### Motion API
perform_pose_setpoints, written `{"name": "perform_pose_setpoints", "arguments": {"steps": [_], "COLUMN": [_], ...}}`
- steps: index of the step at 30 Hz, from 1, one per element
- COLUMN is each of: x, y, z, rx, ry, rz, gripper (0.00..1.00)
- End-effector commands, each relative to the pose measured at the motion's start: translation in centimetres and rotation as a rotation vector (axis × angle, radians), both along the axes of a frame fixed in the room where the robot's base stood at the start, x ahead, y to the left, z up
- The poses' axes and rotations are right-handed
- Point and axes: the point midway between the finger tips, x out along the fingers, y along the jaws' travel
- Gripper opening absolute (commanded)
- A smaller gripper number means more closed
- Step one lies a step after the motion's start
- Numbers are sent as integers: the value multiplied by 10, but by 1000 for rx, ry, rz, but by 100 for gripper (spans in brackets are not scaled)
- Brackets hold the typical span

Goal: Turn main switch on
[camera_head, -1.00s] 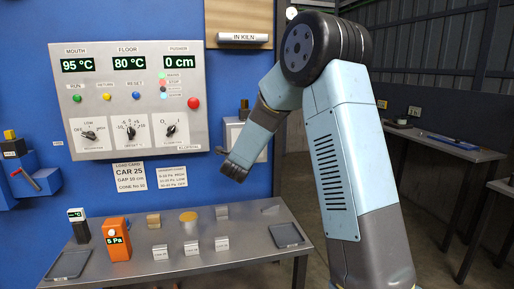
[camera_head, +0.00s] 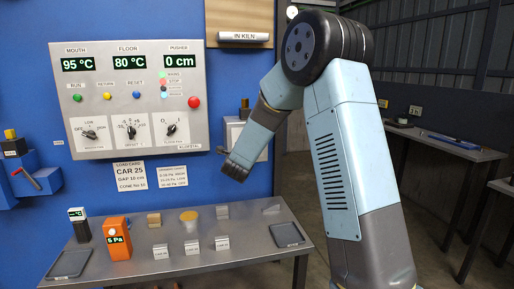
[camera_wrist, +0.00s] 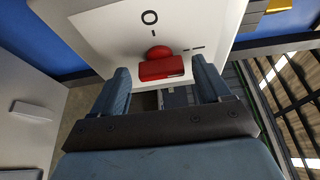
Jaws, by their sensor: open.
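The main switch is a red handle (camera_wrist: 162,69) with a round red hub (camera_wrist: 158,52) on a white plate (camera_wrist: 105,35) in the wrist view. A circle mark and a small tick show above the hub, and a second tick and bar mark to its right. My gripper (camera_wrist: 163,80) is open, with one blue finger on each side of the red handle and gaps between. In the head view my gripper (camera_head: 232,166) is in front of the white switch box (camera_head: 234,130), and the red handle is hidden there.
A grey control panel (camera_head: 95,100) with displays, knobs and buttons is on the blue wall left of my gripper. Below, a metal table (camera_head: 190,258) holds an orange meter (camera_head: 117,240), small blocks and trays. A side bench (camera_head: 450,143) stands at the right.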

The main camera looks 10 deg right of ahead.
Motion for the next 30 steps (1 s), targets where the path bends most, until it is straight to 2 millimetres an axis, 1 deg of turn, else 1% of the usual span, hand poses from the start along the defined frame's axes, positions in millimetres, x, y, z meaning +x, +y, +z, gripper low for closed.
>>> {"name": "perform_pose_setpoints", "arguments": {"steps": [5, 15, 21, 25, 30], "x": [-17, -79, -108, -119, -125], "y": [8, 33, 46, 49, 52], "z": [0, 0, 0, -1, -1], "rx": [0, -1, -1, 1, 0], "ry": [1, 1, 1, 2, 1], "rz": [3, 2, 2, -1, -1], "gripper": [77, 77, 77, 77, 77]}}
